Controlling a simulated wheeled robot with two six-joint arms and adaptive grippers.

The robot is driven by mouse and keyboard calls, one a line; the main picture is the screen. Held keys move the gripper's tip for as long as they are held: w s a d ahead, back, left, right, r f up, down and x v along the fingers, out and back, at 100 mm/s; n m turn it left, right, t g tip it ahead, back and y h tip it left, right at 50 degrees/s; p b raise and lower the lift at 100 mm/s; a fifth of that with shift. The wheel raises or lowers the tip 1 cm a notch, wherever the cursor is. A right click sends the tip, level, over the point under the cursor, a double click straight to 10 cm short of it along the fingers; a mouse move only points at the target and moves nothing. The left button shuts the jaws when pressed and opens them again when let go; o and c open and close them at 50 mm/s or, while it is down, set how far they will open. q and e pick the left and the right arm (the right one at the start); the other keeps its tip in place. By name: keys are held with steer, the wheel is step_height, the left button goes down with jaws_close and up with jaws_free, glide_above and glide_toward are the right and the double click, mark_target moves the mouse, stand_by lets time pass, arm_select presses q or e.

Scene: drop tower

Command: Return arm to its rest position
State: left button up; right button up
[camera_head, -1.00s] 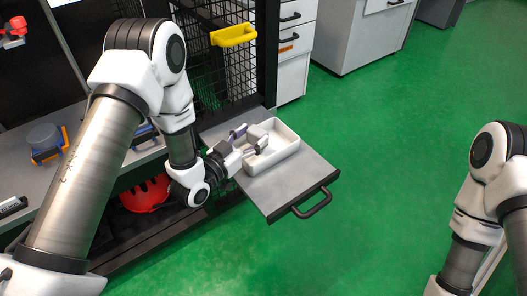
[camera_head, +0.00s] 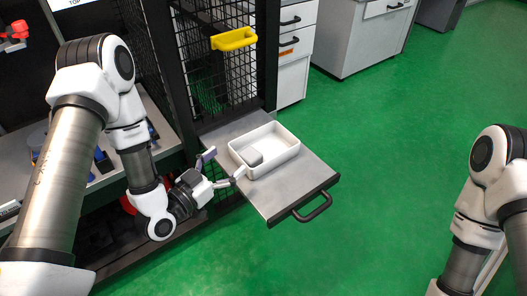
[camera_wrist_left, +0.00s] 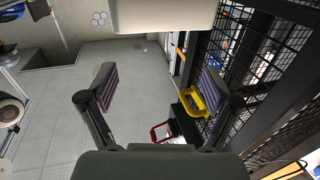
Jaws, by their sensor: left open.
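My left gripper (camera_head: 223,166) is open and empty, just left of the white tray, with its two fingers spread. Its fingers also show apart in the left wrist view (camera_wrist_left: 158,90). The white tray (camera_head: 279,164) rests on the grey pull-out shelf (camera_head: 300,184).
The black mesh cage with a yellow handle (camera_head: 234,39) stands behind the shelf. The shelf's dark front handle (camera_head: 312,207) sticks out toward the floor. White drawer cabinets (camera_head: 292,45) stand farther back. The green floor (camera_head: 400,150) between the arms is clear.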

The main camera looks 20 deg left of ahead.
arm_select(q)
steer(key=shift+v, duration=1.2)
steer(key=f+g, duration=0.1)
steer(key=f, duration=0.1)
steer(key=s+d+f+g, duration=0.1)
steer(key=f, duration=0.1)
steer(key=f+g, duration=0.1)
steer(key=f, duration=0.1)
steer(key=shift+s+d+f+y, duration=0.15)
steer(key=shift+s+y, duration=0.05)
steer(key=shift+y, duration=0.2)
steer(key=s+f+n+g+y, duration=0.1)
steer(key=s+f+g, duration=0.2)
steer(key=f, duration=0.2)
steer(key=s+f+g+y, duration=0.1)
steer(key=s+f+g, duration=0.2)
steer(key=f, duration=0.2)
steer(key=s+a+f+n+g+y, duration=0.2)
steer(key=s+f+g, duration=0.2)
steer(key=s, duration=0.4)
steer(key=s+a+f+n+g+y, duration=0.1)
steer(key=s+f+n+g+y, duration=0.2)
steer(key=s, duration=0.4)
step_height(320, 180, up, 25)
steer(key=m+p, duration=0.1)
steer(key=p, duration=2.3)
steer(key=shift+w+f+g+h+p, duration=0.25)
steer(key=shift+w+g+h+p, duration=0.05)
steer(key=shift+h+p, duration=0.1)
